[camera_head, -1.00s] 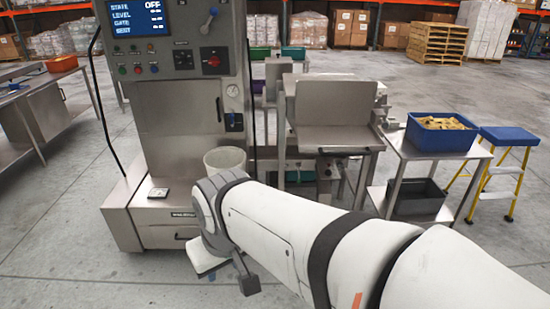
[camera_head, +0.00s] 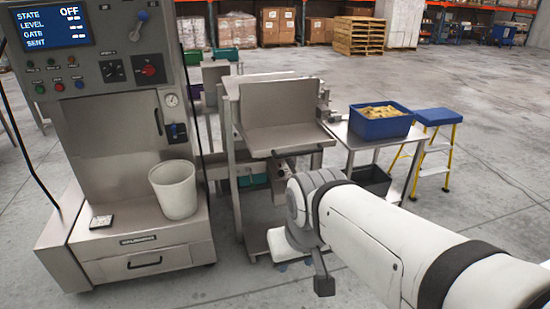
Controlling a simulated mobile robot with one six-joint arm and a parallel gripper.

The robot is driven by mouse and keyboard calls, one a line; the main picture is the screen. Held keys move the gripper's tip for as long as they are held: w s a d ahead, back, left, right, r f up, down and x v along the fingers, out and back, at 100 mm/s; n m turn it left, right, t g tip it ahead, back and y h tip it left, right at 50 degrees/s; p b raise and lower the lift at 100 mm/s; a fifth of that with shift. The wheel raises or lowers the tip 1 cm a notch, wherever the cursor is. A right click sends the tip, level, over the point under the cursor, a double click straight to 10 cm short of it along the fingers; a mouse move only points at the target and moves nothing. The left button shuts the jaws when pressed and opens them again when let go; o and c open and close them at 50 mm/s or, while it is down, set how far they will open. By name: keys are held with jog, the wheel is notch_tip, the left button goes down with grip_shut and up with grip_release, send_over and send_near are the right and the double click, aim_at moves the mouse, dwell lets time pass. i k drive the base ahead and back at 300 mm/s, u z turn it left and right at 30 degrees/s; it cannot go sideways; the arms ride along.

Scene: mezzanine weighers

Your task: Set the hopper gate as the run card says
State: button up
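A grey metal machine (camera_head: 112,140) stands at the left. Its screen (camera_head: 54,25) reads STATE OFF, with dashes beside LEVEL, GATE and SENT. A lever with a blue knob (camera_head: 142,16) sits right of the screen. A red rotary switch (camera_head: 149,71) and several round buttons are below. A small blue-handled fitting (camera_head: 177,132) is under a round gauge (camera_head: 171,100). I cannot tell which part is the hopper gate, and I see no readable run card. My gripper (camera_head: 304,264) is at the end of my white arm, right of the machine; its fingers are not clear.
A whitish bucket (camera_head: 175,190) and a small white square item (camera_head: 101,222) stand on the machine's base ledge. A steel hopper stand (camera_head: 285,117) is right of it. Farther right are a side table with a blue bin (camera_head: 380,126) and a yellow step stool (camera_head: 437,150). Floor is open behind.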

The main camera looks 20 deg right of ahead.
aim_at(281, 173)
jog(key=i, duration=1)
jog(key=z, duration=0.05)
